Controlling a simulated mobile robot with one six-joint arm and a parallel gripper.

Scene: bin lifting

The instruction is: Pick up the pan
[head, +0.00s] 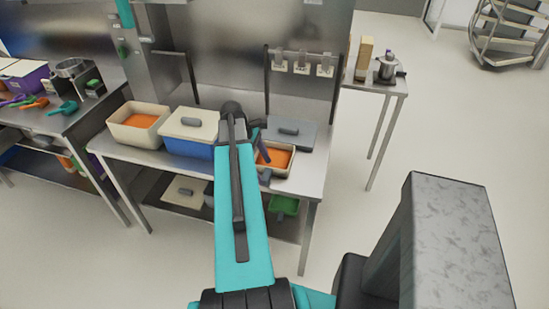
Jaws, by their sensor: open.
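Several bins and pans stand on the steel table. A cream pan with orange contents (290,172) sits near the table's right front; my arm hides its left part. Another open cream bin with orange contents (113,125) stands at the table's left end. My gripper (263,152) is dark and open, at the far end of my teal arm. It appears over or beside the left side of the right-hand pan. I cannot tell whether it touches the rim. Which of these is the task's pan is not clear from the picture.
A blue bin with cream lid (187,144) and a grey lidded bin (299,134) flank the arm. A lower shelf holds more bins, including a green one (285,206). A side table (366,87) stands back right.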

